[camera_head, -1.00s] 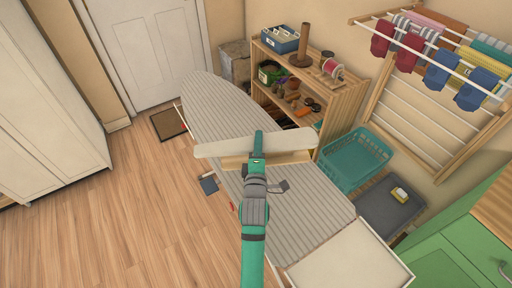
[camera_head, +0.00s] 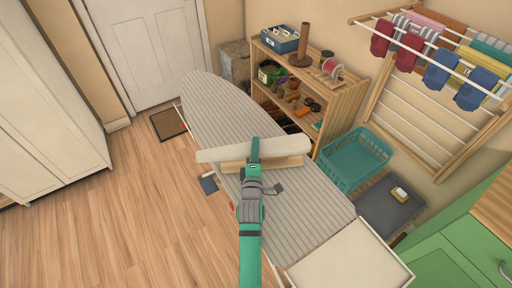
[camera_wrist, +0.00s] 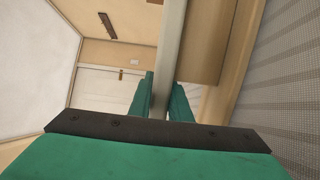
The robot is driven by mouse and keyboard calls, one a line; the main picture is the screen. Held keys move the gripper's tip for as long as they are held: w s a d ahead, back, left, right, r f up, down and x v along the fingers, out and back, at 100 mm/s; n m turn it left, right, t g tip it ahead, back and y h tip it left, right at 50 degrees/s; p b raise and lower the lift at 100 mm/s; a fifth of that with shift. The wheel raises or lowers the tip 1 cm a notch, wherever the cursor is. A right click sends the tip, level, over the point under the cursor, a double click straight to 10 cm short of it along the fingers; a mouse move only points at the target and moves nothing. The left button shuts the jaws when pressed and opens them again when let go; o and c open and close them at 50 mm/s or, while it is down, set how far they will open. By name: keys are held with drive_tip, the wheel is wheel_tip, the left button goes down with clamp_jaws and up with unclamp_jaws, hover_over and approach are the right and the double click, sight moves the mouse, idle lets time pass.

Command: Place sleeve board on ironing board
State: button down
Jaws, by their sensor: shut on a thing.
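The sleeve board is a narrow pale padded board (camera_head: 220,154) with a wooden base (camera_head: 290,161). In the head view it lies crosswise over the middle of the striped grey ironing board (camera_head: 310,200). My gripper (camera_head: 254,150) is shut on the sleeve board near its middle. In the wrist view the sleeve board (camera_wrist: 172,40) stands between my two green fingers (camera_wrist: 163,98), with its wooden base (camera_wrist: 208,40) to the right. The ironing board's striped cover (camera_wrist: 275,100) is on the right there. I cannot tell whether the base touches the cover.
A wooden shelf (camera_head: 345,105) with pots and spools stands behind the ironing board. A teal basket (camera_head: 355,160) and a grey bin (camera_head: 390,208) are at its right. A drying rack (camera_head: 425,110) hangs on the wall. The floor at left is clear.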

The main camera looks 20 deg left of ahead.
drive_tip(key=c, duration=1.6)
unclamp_jaws()
drive_tip(key=shift+f, duration=0.15)
drive_tip(key=shift+c, duration=0.2)
drive_tip(key=shift+s, duration=0.1)
drive_tip(key=v, duration=1.1)
drive_tip(key=shift+s+d, duration=0.15)
drive_tip(key=shift+s, duration=0.25)
